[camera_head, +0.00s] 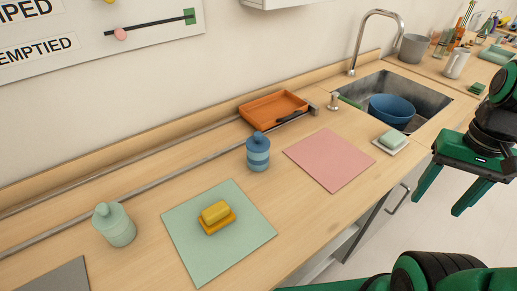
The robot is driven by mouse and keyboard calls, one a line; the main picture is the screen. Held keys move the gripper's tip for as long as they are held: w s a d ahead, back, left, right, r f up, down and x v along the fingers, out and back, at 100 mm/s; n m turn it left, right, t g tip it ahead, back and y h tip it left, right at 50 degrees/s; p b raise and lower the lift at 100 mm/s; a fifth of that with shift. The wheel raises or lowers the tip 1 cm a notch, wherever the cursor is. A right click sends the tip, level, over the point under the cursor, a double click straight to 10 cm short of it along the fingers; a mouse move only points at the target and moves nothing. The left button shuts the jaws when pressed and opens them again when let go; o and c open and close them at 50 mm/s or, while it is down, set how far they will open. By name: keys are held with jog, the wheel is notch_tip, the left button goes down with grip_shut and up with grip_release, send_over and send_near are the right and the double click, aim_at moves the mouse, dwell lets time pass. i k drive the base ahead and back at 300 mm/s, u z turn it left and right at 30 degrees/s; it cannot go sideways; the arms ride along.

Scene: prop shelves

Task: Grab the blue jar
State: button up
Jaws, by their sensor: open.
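The blue jar (258,153) stands upright on the wooden counter, with a lid and a lighter band around its body. It sits between the green mat and the pink mat, just in front of an orange tray. My gripper (455,203) is at the right edge of the view, green, with its two fingers apart and nothing between them. It hangs past the counter's front edge, well to the right of the jar and apart from it.
A pale green jar (114,224) stands at the left. A yellow butter dish (216,217) sits on the green mat (187,245). The pink mat (330,160) is bare. The orange tray (258,105) is behind the blue jar. A sink (428,97) holds a blue bowl (391,110).

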aim_at(257, 163)
jog(key=z, duration=1.45)
jog(key=k, duration=0.9)
jog(key=u, duration=0.3)
jog(key=i, duration=0.5)
jog(key=u, duration=0.05)
